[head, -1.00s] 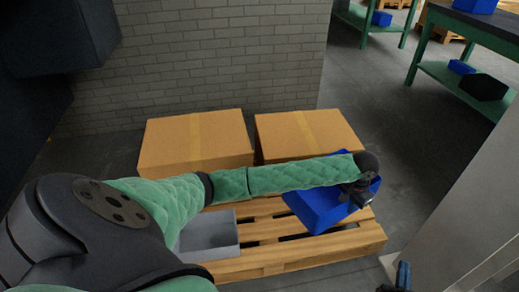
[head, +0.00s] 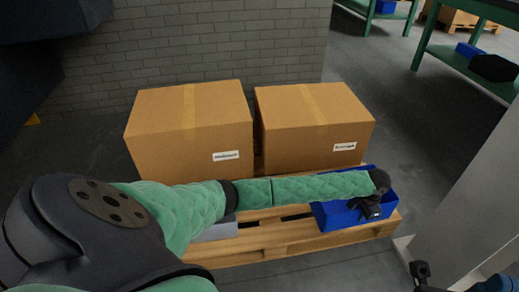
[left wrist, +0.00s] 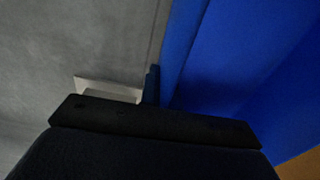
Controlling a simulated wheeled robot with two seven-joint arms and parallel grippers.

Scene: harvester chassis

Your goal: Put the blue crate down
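The blue crate (head: 338,218) is upright and roughly level at the right end of the wooden pallet (head: 285,243), in front of the right cardboard box. It appears to rest on the slats, but its underside is hidden. My left gripper (head: 370,210) is at its front wall and appears shut on it. My left forearm covers part of the crate. In the left wrist view the crate's blue wall (left wrist: 225,60) fills the right side, and a dark finger (left wrist: 152,86) lies against its edge. My right gripper (head: 420,273) is partly visible at the bottom right, away from the crate.
Two cardboard boxes, left (head: 190,135) and right (head: 312,128), stand on the pallet behind my arm. A grey crate (head: 217,233) is mostly hidden by my arm. A grey panel (head: 465,190) stands to the right. A green bench (head: 460,66) is farther back.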

